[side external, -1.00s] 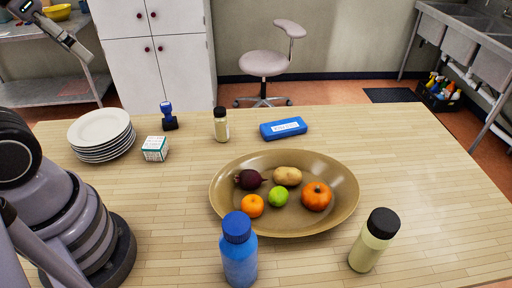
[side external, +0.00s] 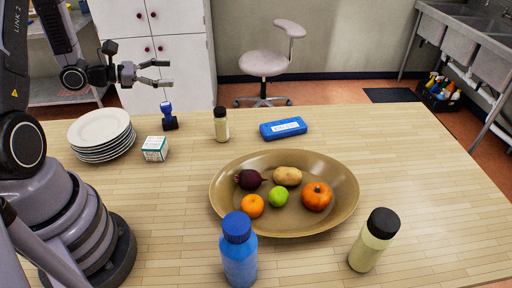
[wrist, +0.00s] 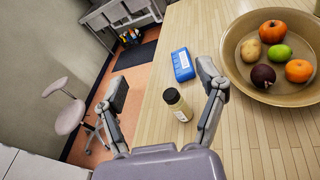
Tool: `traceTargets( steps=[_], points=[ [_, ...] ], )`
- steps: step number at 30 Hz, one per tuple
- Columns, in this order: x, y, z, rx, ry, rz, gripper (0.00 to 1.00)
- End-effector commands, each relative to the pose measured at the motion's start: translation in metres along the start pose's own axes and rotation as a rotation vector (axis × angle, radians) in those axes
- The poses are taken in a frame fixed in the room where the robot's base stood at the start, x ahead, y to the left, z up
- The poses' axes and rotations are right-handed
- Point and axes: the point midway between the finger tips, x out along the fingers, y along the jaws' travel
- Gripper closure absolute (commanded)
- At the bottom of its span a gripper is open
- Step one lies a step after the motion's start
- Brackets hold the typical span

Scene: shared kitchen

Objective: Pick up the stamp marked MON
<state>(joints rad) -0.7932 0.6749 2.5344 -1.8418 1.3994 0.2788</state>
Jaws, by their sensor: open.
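A blue stamp (side external: 169,116) with a dark base stands upright near the table's back left edge in the side view. No marking on it can be read at this size. My gripper (side external: 166,73) is open and empty, appearing above the stamp in the side view and apart from it. In the wrist view my open gripper (wrist: 163,84) has the small black-capped jar (wrist: 177,104) between its fingers in the picture, not held. The stamp does not show in the wrist view.
An oval bowl (side external: 340,211) with produce and two bottles (side external: 239,255) (side external: 373,241) stand nearer. The table's right side is clear.

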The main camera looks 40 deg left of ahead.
Motion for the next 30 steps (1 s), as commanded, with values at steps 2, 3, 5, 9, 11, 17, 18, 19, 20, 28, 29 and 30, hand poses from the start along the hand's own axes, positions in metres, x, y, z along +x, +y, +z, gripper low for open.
traceTargets(
  steps=[2, 3, 5, 9, 11, 17, 18, 19, 20, 28, 29, 30],
  points=[
    [-0.019, 0.029, -0.053, -0.152, 0.060, 0.211, 0.29],
    [-0.030, 0.039, -0.077, -0.209, 0.090, 0.307, 0.29],
    [-0.046, 0.050, -0.109, -0.280, 0.138, 0.430, 0.29],
    [-0.078, 0.057, -0.161, -0.382, 0.231, 0.620, 0.29],
    [-0.086, 0.057, -0.173, -0.403, 0.253, 0.662, 0.29],
    [-0.074, 0.069, -0.189, -0.411, 0.272, 0.689, 0.29],
    [-0.067, 0.074, -0.192, -0.412, 0.270, 0.688, 0.29],
    [-0.062, 0.077, -0.194, -0.410, 0.270, 0.688, 0.29],
    [-0.057, 0.081, -0.197, -0.411, 0.270, 0.687, 0.29],
    [-0.029, 0.102, -0.211, -0.415, 0.270, 0.690, 0.29],
    [-0.028, 0.103, -0.212, -0.415, 0.270, 0.690, 0.29],
    [-0.026, 0.104, -0.213, -0.416, 0.270, 0.690, 0.29]
  ],
)
